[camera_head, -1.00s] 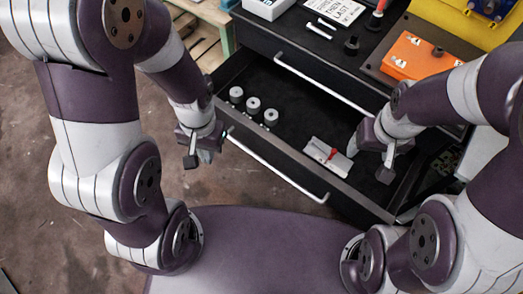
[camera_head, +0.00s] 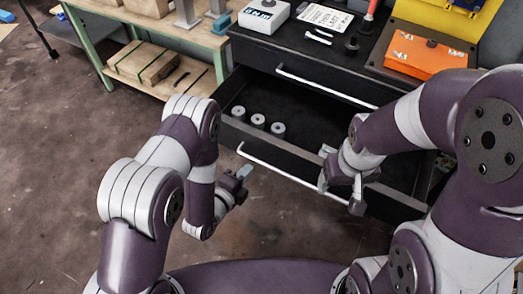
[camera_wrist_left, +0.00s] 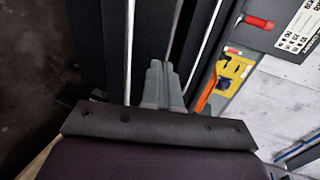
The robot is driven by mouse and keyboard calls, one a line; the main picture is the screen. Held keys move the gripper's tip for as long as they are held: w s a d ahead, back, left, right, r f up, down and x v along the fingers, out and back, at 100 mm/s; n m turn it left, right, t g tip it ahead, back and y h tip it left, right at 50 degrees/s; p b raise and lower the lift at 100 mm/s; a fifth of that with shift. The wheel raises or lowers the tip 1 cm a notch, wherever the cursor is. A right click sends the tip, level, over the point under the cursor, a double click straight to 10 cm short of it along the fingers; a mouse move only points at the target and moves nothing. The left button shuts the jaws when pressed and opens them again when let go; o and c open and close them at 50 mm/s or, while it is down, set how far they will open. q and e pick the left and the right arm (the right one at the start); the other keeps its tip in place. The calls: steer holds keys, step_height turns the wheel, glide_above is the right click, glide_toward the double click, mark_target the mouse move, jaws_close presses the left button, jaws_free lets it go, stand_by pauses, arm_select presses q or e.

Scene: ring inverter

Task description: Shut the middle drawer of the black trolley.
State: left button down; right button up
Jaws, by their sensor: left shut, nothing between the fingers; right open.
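The black trolley (camera_head: 255,50) stands at the upper right in the head view. Its drawer below the top one (camera_head: 232,128) is pulled open, showing a dark interior with three grey cylinders (camera_head: 258,121). A silver bar handle (camera_head: 285,175) runs along the drawer's front. My left gripper (camera_head: 243,173) is shut and empty, near the handle's left end; contact cannot be told. Its closed fingers also show in the left wrist view (camera_wrist_left: 163,85), between long pale bars. My right gripper (camera_head: 340,192) is open at the right part of the drawer front and hides some of it.
The top drawer, with its handle (camera_head: 325,87), is shut. On the trolley top are an orange case (camera_head: 430,57), a white box (camera_head: 264,14) and a printed card (camera_head: 325,17). A wooden bench with green legs (camera_head: 190,35) stands left.

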arm_select(q)
glide_toward(269, 144)
steer(key=x, duration=0.5)
steer(key=shift+w+f, duration=0.2)
steer(key=shift+f, duration=0.1)
steer(key=shift+w+d, duration=0.3)
steer(key=shift+w, duration=0.15)
arm_select(e)
steer(key=shift+f, duration=0.15)
